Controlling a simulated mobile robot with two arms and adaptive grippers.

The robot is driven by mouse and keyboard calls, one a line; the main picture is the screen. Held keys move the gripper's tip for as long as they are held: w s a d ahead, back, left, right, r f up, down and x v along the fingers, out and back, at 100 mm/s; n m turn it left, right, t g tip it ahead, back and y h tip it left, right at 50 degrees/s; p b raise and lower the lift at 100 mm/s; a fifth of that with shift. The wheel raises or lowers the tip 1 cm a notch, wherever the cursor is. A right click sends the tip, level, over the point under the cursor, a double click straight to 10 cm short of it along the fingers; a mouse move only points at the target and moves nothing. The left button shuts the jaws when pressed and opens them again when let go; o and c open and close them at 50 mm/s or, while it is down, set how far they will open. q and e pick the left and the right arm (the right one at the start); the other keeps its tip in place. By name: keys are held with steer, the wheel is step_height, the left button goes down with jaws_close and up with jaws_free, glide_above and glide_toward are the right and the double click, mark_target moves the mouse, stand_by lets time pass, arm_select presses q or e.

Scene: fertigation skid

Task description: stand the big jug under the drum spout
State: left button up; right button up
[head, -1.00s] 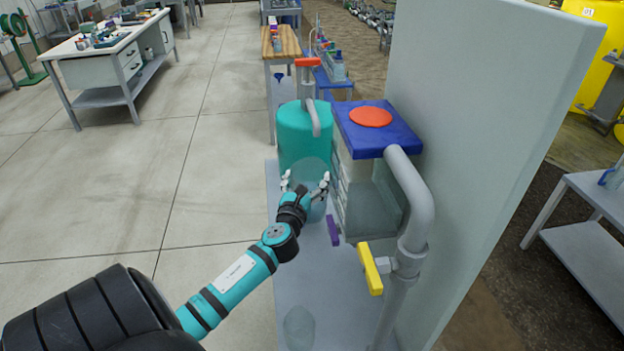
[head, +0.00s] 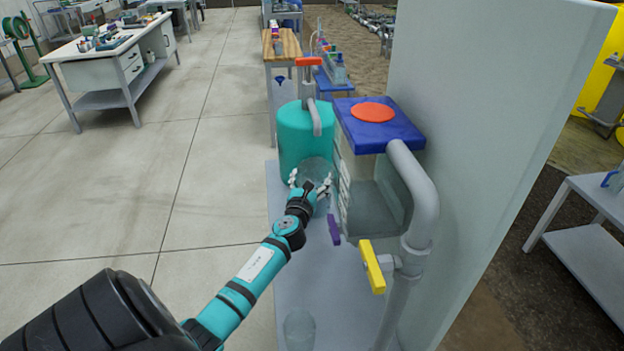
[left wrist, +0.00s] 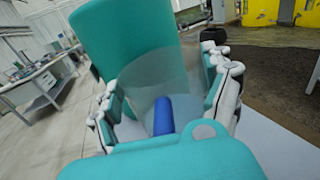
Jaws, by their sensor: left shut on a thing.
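The big jug (head: 316,172) is a clear, see-through vessel in front of the teal drum (head: 297,135). My left gripper (head: 310,183) is shut on it, with fingers on both sides. In the left wrist view the jug (left wrist: 180,75) is between the fingers (left wrist: 165,90), with the drum (left wrist: 120,40) behind it. The drum spout (head: 316,118) is a grey pipe bending down, with a red handle (head: 308,62) on top. The jug is below the spout's end in the picture; I cannot tell whether it is directly under it or touches the bench. My right gripper is out of view.
A tank with a blue lid (head: 378,138) stands right of the drum, beside a grey pipe with a yellow lever (head: 372,266). A purple lever (head: 334,230) is near it. A smaller clear jug (head: 299,330) stands at the bench's (head: 300,270) near end. A pale panel (head: 470,130) blocks the right.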

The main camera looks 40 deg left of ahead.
arm_select(q)
steer(key=o, duration=1.3)
steer(key=shift+f, duration=0.1)
steer(key=shift+o, duration=1.4)
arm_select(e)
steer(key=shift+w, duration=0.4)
arm_select(q)
steer(key=shift+r, duration=0.2)
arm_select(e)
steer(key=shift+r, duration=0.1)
arm_select(q)
steer(key=v, duration=1.2)
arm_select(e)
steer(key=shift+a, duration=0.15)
